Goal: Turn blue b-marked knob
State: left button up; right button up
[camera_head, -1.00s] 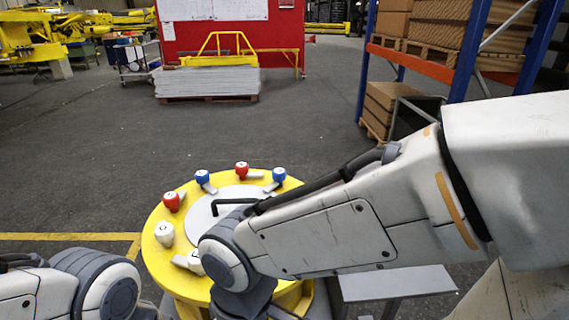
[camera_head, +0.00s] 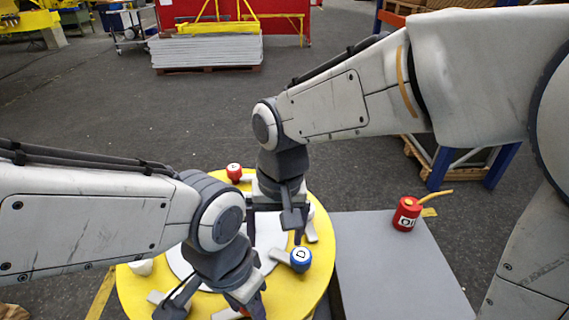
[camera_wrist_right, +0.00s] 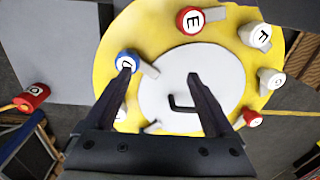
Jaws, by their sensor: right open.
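A blue knob (camera_head: 300,259) with a white cap that reads D sits near the right edge of the round yellow table (camera_head: 318,285). No cap readable as B shows; a second blue knob cannot be made out. My right gripper (camera_head: 274,230) is open and points down over the table, behind the D knob. In the right wrist view, its fingers (camera_wrist_right: 160,78) are apart and empty; the left finger's tip overlaps a blue knob (camera_wrist_right: 126,60) whose letter is hard to read. My left gripper (camera_head: 212,303) is low over the front of the table, fingers apart.
A red knob (camera_head: 234,171) stands at the table's back. The right wrist view shows a red knob marked E (camera_wrist_right: 190,19), a white knob marked F (camera_wrist_right: 260,37) and another red knob (camera_wrist_right: 251,117). A red oil can (camera_head: 406,214) stands on the grey side table (camera_head: 395,270).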

jog(key=w+a+r+m+p, duration=0.25)
jog(key=w+m, duration=0.65)
jog(key=w, duration=0.7)
jog(key=w+d+f+m+p, duration=0.1)
jog(key=w+m, duration=0.2)
jog(key=w, duration=0.1)
jog(key=w+d+f+m+p, duration=0.1)
jog(key=w+m, duration=0.2)
jog(key=w, duration=0.1)
jog(key=w+d+f+m+p, duration=0.1)
jog(key=w+m, duration=0.2)
jog(key=w, duration=0.1)
jog(key=shift+w+d+f+m+h+p, duration=0.15)
jog(key=shift+w+f+m+h+p, duration=0.15)
jog(key=shift+w+f+h, duration=0.1)
notch_tip(320, 180, down, 10)
jog(key=shift+r+p, duration=0.1)
jog(key=shift+p, duration=1.15)
jog(key=c, duration=1.4)
